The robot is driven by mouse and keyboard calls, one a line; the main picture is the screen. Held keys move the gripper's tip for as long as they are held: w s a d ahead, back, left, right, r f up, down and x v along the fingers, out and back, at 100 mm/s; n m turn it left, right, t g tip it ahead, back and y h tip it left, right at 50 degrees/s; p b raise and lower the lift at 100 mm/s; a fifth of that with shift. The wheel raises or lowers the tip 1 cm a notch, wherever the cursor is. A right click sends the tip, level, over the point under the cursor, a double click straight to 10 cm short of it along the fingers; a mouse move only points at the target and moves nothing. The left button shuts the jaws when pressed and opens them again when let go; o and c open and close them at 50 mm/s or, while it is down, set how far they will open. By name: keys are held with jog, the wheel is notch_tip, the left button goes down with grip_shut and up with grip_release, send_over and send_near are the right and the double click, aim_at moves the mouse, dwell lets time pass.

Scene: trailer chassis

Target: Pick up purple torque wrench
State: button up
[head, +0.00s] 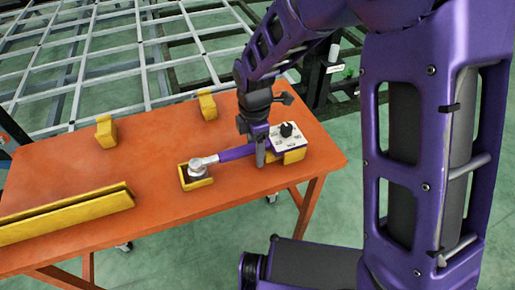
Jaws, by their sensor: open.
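The purple torque wrench (232,154) lies across the orange table, with its silver head at the left resting in a small yellow holder (197,183). Its right end is partly hidden by my gripper (257,152). My gripper points down over the right part of the purple handle. One dark finger shows in front of the handle; the other finger is mostly hidden. The jaws are open, and I cannot tell whether they touch the wrench.
A white box with a black knob (287,137) stands on a yellow block just right of my gripper. Two yellow blocks (106,132) (207,106) stand near the table's far edge. A long yellow rail (65,215) lies at the left. The orange table (150,195) has free room between them. A metal frame (130,60) is behind.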

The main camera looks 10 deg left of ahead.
jog(key=shift+f, duration=0.15)
grip_shut()
jog(key=shift+r, duration=0.2)
dwell(0.3)
